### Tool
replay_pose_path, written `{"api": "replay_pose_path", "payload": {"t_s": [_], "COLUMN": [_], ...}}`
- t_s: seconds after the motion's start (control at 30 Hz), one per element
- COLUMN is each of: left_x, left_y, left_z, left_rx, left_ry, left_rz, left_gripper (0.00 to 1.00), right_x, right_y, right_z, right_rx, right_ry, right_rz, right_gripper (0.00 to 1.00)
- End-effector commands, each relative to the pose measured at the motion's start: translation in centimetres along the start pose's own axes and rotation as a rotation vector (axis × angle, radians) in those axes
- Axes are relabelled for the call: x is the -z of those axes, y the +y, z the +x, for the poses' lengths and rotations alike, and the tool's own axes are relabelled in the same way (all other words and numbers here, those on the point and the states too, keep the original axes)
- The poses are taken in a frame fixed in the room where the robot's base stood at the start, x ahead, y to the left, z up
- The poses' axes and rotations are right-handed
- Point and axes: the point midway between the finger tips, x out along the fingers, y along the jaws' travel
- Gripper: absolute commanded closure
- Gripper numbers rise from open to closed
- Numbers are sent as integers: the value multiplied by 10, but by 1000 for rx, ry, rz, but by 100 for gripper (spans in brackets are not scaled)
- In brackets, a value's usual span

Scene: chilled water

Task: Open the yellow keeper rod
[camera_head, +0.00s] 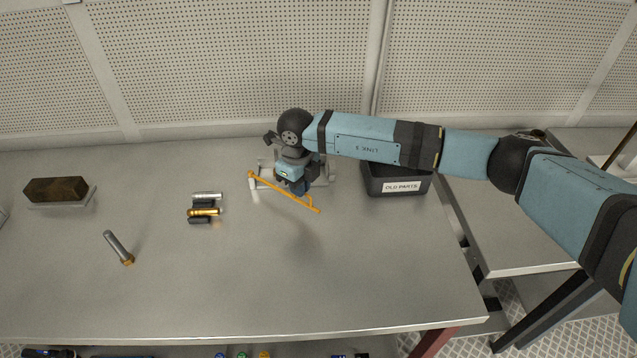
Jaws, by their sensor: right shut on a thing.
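The yellow keeper rod (268,184) runs slantwise from a pale post at its left end to a small fork at its lower right end, above the bench. My right gripper (297,194) is at the rod, to the right of its middle, and is shut on it; its fingertips are partly hidden behind the hand. Behind the hand is a grey metal fixture (325,172), mostly covered by my right arm. My left gripper is not in view.
A black bin labelled "OLD PARTS" (378,185) stands right of the fixture. Left lie small cylinders, silver (207,195) and brass (204,212), a grey brass-tipped tool (117,246), and a brown block (56,189). The bench's front (300,300) is clear.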

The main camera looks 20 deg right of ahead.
Motion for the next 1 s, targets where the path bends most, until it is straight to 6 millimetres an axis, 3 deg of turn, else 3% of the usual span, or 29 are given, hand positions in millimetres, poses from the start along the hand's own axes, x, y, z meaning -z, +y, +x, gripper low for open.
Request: {"api": "replay_pose_path", "payload": {"t_s": [0.5, 1.0], "left_x": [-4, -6], "left_y": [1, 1], "left_z": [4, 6], "left_rx": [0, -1], "left_ry": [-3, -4], "left_rz": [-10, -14], "left_gripper": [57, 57], "right_x": [-22, -38], "right_y": [70, 96], "right_z": [-1, -2], "right_rx": [-2, -1], "right_ry": [0, -1], "right_rz": [440, 640], "right_gripper": [100, 100]}}
